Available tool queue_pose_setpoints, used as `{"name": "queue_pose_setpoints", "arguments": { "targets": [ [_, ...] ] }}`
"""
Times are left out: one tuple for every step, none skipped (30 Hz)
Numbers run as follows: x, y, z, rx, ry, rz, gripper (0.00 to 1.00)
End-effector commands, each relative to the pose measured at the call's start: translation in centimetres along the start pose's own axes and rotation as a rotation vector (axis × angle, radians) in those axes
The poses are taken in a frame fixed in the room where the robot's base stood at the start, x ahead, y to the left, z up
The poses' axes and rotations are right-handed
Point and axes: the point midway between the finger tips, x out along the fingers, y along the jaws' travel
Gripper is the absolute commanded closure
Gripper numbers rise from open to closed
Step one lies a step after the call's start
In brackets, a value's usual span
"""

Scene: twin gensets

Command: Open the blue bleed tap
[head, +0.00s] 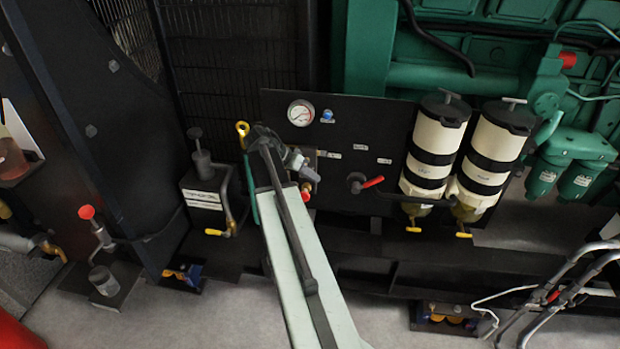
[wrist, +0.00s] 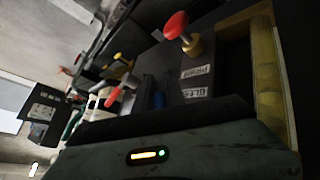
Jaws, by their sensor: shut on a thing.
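My gripper (head: 306,170) is in front of the black panel, below the gauge, at the end of my pale arm. Its dark body fills the lower part of the wrist view. A small blue piece (wrist: 158,99), which looks like the blue bleed tap, shows just above that body, close beside white labels. My gripper is shut on it, though the contact itself is mostly hidden. In the head view my gripper and arm cover this spot. How far the tap is turned cannot be seen.
A red knob on a brass stem (wrist: 176,26) stands close by. The panel (head: 350,130) carries a gauge (head: 300,113), a small blue round fitting (head: 327,116) and a red-handled lever (head: 371,182).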

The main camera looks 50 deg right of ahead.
Motion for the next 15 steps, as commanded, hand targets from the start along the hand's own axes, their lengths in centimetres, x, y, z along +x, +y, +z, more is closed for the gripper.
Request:
{"name": "queue_pose_setpoints", "arguments": {
  "targets": [
    [0.01, -0.01, -0.59, 0.002, 0.015, 0.002, 1.0],
    [0.0, 0.0, -0.6, 0.001, 0.015, 0.002, 1.0],
    [-0.01, 0.0, -0.61, 0.001, 0.016, 0.002, 1.0],
    [-0.02, 0.01, -0.61, 0.001, 0.016, 0.002, 1.0],
    [-0.02, 0.01, -0.62, 0.001, 0.016, 0.002, 1.0],
    [-0.03, 0.0, -0.62, 0.001, 0.016, 0.002, 1.0],
    [-0.03, 0.0, -0.62, 0.001, 0.016, 0.002, 1.0],
    [-0.03, 0.0, -0.62, 0.001, 0.016, 0.002, 1.0],
    [-0.03, 0.0, -0.62, 0.001, 0.016, 0.002, 1.0],
    [-0.04, 0.0, -0.62, 0.001, 0.016, 0.002, 1.0],
    [-0.04, 0.01, -0.63, 0.001, 0.016, 0.002, 0.76],
    [-0.04, 0.02, -0.61, 0.001, 0.016, 0.003, 0.66],
    [-0.05, 0.02, -0.58, 0.001, 0.015, 0.003, 0.66],
    [-0.05, 0.02, -0.55, 0.001, 0.015, 0.003, 0.66],
    [-0.06, 0.02, -0.5, 0.0, 0.014, 0.003, 0.66]
  ]
}}
